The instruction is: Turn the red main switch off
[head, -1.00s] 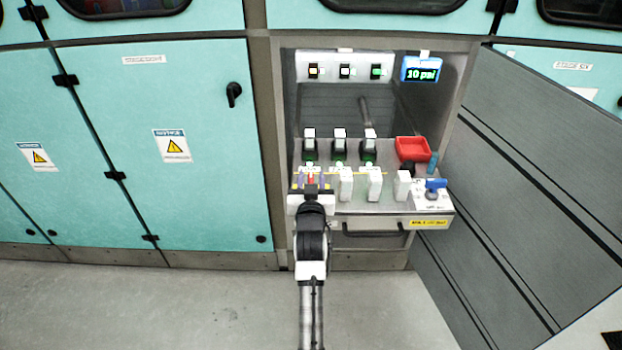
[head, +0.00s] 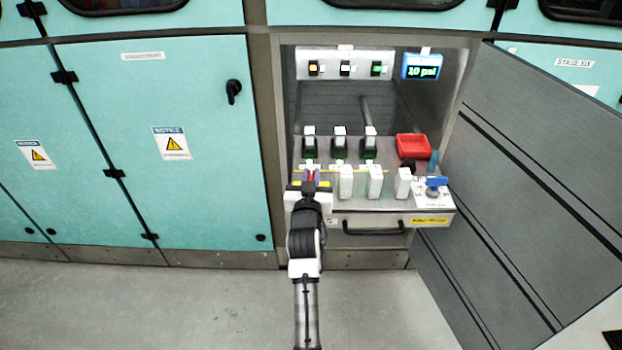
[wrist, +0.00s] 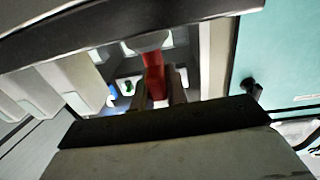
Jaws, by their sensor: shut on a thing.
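The red main switch (head: 310,175) stands at the left front of the shelf in the open cabinet bay. It is a narrow red handle, and it also shows between my fingers in the wrist view (wrist: 154,76). My gripper (head: 311,181) reaches in from the front and is shut on the switch, one finger on each side. My gripper also shows in the wrist view (wrist: 158,92). The lower part of the switch is hidden by my fingers, and its exact angle is hard to tell.
White upright modules (head: 375,181) stand in a row just right of my gripper. Several black-and-white modules (head: 340,143) stand behind. A red tray (head: 413,147) and a blue-handled valve (head: 436,184) are at the right. A display (head: 422,67) reads 10 psi. The grey door (head: 540,170) stands open at right.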

